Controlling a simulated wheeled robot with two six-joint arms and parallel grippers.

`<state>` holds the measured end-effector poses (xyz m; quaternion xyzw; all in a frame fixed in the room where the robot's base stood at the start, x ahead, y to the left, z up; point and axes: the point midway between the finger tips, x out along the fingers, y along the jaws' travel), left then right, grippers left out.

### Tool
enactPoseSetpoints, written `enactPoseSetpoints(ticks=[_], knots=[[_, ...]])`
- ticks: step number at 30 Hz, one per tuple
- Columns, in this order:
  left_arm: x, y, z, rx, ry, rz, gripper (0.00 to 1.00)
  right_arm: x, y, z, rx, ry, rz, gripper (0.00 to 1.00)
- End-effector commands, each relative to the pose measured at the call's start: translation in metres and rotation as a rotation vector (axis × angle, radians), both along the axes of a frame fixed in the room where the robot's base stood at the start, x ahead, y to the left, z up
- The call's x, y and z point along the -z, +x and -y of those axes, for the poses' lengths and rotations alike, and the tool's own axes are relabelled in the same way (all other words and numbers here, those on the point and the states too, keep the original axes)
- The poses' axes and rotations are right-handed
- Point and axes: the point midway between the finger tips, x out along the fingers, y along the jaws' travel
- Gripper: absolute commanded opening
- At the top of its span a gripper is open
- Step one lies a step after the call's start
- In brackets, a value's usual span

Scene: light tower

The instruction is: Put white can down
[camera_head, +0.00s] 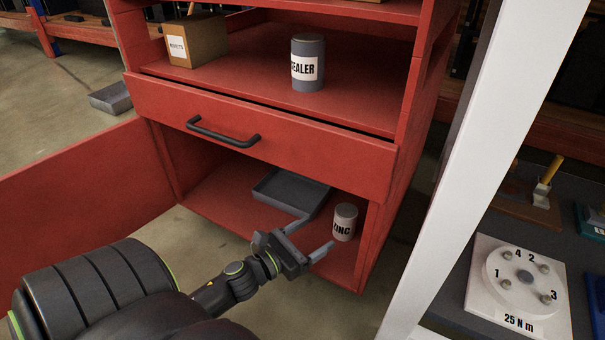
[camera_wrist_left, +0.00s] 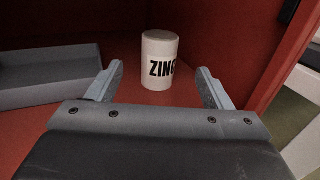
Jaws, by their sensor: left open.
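The white can (camera_head: 345,222), labelled ZINC, stands upright on the floor of the red cabinet's lower compartment, near its right wall. In the left wrist view the white can (camera_wrist_left: 160,60) stands just beyond the fingertips, roughly midway between them, with its label partly turned to the right. My left gripper (camera_head: 318,238) is open and empty, in front of the can at the compartment's mouth. Its two fingers (camera_wrist_left: 160,85) are spread apart in the wrist view, with no visible contact on the can. My right gripper is not in view.
A grey tray (camera_head: 290,190) lies left of the can in the compartment. The red door (camera_head: 85,185) stands open at left. A drawer with a black handle (camera_head: 222,134) is above. A SEALER can (camera_head: 308,62) and a cardboard box (camera_head: 194,40) sit on the upper shelf.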

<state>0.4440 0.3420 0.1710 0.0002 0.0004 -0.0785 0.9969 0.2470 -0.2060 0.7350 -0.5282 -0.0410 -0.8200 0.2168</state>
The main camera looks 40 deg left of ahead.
Motion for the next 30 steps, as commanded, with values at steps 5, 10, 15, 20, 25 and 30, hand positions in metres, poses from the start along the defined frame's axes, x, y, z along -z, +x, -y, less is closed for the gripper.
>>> enactPoseSetpoints(ticks=[5, 10, 15, 20, 25, 30], knots=[[0.000, -0.013, -0.002, 0.002, -0.001, -0.003, 0.74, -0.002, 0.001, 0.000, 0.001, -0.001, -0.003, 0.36], [0.000, -0.021, -0.003, 0.002, 0.000, -0.002, 0.74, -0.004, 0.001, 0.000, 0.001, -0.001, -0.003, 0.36], [0.000, -0.025, -0.004, 0.000, 0.000, -0.001, 0.74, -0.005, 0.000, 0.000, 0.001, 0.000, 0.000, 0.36], [0.000, -0.026, -0.004, 0.000, 0.000, 0.000, 0.74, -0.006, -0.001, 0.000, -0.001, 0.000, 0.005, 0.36], [0.000, -0.026, -0.004, 0.000, 0.000, 0.000, 0.74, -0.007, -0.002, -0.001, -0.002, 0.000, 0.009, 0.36], [0.000, -0.026, -0.004, 0.000, 0.000, 0.000, 0.74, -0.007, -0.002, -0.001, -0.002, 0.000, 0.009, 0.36]])
